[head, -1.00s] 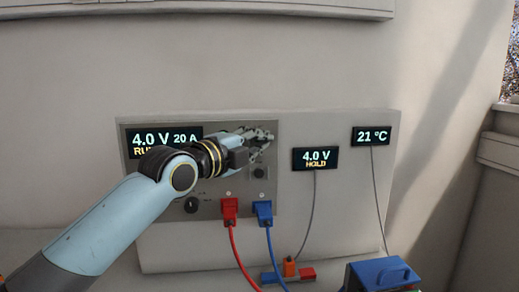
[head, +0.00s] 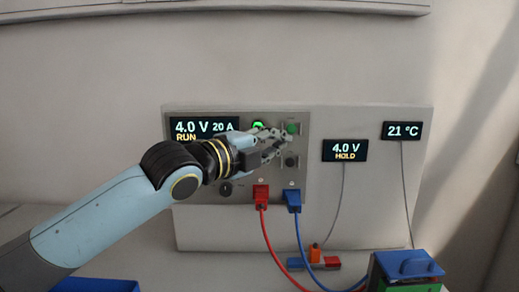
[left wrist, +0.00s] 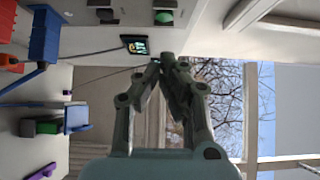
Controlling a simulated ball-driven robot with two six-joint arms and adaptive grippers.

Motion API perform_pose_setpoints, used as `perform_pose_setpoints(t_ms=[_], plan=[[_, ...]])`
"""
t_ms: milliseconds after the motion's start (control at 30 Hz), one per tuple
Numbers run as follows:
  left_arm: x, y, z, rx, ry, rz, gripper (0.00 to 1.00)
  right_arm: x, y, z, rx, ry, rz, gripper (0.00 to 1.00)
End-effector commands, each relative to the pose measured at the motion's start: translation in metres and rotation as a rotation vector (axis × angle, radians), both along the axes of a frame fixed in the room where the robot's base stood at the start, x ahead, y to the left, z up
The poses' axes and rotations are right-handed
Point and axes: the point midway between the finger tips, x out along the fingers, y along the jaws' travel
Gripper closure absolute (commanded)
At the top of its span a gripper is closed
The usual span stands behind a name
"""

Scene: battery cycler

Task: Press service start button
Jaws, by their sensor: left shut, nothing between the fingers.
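The cycler panel (head: 180,160) shows a display (head: 204,130) reading 4.0 V, 20 A and RUN. A green button (head: 293,128) sits at its upper right, and a lit green light or button (head: 258,125) is to its left. My left gripper (head: 284,140) is shut and empty in front of the panel, just below the right green button in the picture. In the left wrist view, the shut fingertips (left wrist: 166,62) appear apart from the green button (left wrist: 163,17). I cannot read the button labels. My right gripper is not in view.
A black knob (head: 292,161) sits below the green button. Red (head: 261,196) and blue (head: 293,200) plugs with cables hang below. Displays read 4.0 V HOLD (head: 345,150) and 21 °C (head: 402,131).

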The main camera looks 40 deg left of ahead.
Motion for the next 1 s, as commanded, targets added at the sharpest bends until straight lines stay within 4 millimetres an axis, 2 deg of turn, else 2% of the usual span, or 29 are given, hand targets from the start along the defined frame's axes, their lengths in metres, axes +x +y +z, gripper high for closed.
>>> perform_pose_setpoints(t_ms=[133,333,1000], plan=[[-0.025,0.002,-0.001,0.007,0.002,-0.004,1.0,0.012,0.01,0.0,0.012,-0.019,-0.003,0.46],[-0.042,0.005,0.0,0.003,0.001,0.0,1.0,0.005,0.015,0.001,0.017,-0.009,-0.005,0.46],[-0.046,0.006,0.001,-0.001,-0.001,0.0,1.0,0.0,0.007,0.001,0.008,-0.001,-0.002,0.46]])
